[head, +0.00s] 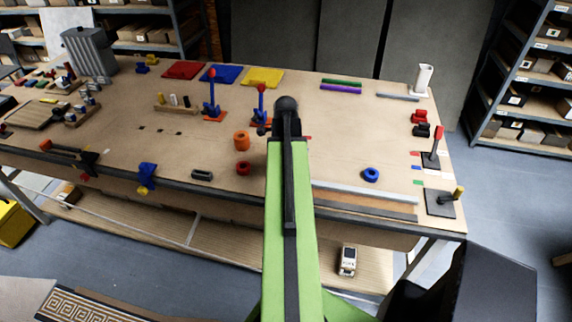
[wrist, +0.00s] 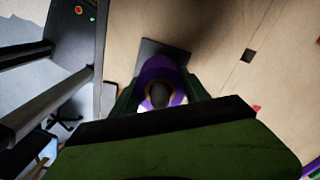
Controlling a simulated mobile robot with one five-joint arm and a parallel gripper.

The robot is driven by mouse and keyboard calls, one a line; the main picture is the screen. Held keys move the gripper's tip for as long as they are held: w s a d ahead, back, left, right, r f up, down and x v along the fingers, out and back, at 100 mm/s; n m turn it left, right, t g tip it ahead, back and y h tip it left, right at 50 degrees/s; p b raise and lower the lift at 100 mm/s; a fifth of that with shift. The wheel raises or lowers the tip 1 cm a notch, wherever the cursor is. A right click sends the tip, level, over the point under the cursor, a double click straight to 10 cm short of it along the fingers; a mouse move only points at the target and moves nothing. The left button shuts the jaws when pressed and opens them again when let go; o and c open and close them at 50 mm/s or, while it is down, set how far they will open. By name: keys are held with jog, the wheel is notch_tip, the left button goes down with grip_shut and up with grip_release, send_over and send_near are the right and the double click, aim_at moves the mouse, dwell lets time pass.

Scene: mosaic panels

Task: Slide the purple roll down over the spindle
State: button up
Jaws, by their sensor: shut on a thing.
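The purple roll (wrist: 160,67) shows in the wrist view between the two fingers of my gripper (wrist: 161,88). My gripper is shut on it. A dark rounded tip (wrist: 159,94) shows in the roll's opening, apparently the spindle's top; I cannot tell how far the roll is down over it. A dark square base plate (wrist: 172,47) lies behind the roll on the tabletop. In the head view my arm hides the roll and gripper fingers. The lower part of the spindle is hidden.
In the head view, a stand with a red top (head: 432,160) and a stand with a yellow top (head: 440,203) are at the table's right end. A blue ring (head: 371,174) and an orange roll (head: 241,141) lie on the wooden table (head: 340,135). The table edge (wrist: 104,50) is left of the roll.

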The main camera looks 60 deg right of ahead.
jog(key=shift+f+b, duration=1)
jog(key=shift+f, duration=0.1)
jog(key=o, duration=1.5)
jog(key=shift+o, duration=0.2)
notch_tip(320, 180, up, 18)
jog(key=p, duration=1.7)
jog(key=shift+f, duration=0.25)
